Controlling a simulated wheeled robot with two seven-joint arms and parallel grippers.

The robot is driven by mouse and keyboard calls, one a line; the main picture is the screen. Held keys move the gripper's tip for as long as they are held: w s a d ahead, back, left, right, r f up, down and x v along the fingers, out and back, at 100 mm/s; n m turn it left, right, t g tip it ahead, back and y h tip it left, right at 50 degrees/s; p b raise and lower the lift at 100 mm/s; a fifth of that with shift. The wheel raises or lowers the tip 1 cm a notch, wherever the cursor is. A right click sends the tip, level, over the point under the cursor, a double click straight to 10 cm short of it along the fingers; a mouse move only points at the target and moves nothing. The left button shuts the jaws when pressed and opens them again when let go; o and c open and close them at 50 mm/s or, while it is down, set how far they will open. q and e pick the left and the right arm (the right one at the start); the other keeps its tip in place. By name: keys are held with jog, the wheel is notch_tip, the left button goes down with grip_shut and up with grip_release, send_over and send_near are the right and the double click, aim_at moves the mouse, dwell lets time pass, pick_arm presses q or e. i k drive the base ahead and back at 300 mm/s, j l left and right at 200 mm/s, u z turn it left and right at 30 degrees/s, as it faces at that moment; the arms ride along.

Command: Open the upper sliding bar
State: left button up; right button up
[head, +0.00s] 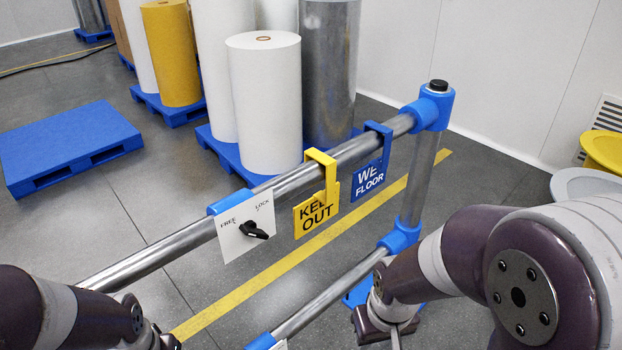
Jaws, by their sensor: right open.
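The upper sliding bar (160,249) is a grey metal tube running from lower left to a blue corner fitting (431,108) on the post at the right. A white plate (232,244) marked FREE and LOCK hangs on it, with a black knob (254,231); I cannot tell which mark the knob is set to. A yellow KEEP OUT sign (316,215) and a blue floor sign (369,181) hook over the bar. My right gripper (392,335) is open near the lower bar, apart from the upper bar. My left gripper (163,341) is mostly cut off at the bottom edge.
The lower bar (330,293) runs parallel below, with a blue fitting (401,238) at the post (418,180). Beyond stand white rolls (264,105) and a yellow roll (171,55) on blue pallets. An empty blue pallet (65,140) lies left. Floor between is clear.

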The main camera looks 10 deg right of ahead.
aim_at(149, 259)
jog(key=u, duration=0.95)
